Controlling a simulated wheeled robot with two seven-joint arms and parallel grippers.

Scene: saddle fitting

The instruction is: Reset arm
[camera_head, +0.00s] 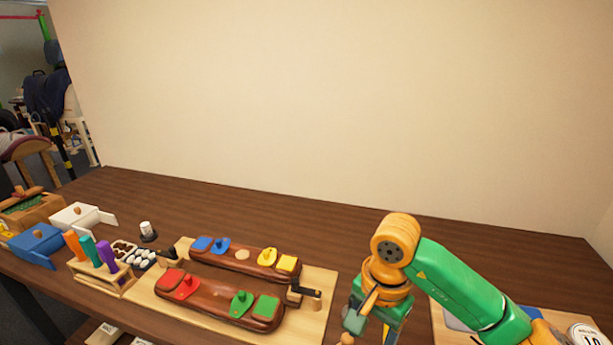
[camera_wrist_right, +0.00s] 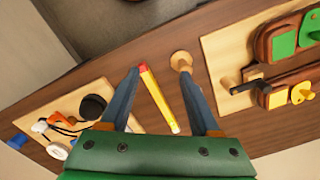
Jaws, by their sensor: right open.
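My right gripper (camera_head: 357,325) hangs over the table right of the saddle board (camera_head: 325,285), seen from behind in the head view. In the right wrist view its two fingers (camera_wrist_right: 160,70) are apart. A yellow stick with a red edge (camera_wrist_right: 158,97) shows in the gap between them, not gripped. A round wooden peg (camera_wrist_right: 181,61) stands by the right finger's tip. The board carries two brown wooden saddles, the back one (camera_head: 240,255) with blue and yellow pieces, the front one (camera_head: 208,299) with red and green pieces. My left gripper is out of view.
Another light board (camera_wrist_right: 72,118) with small items lies on the other side. The table's back strip is clear.

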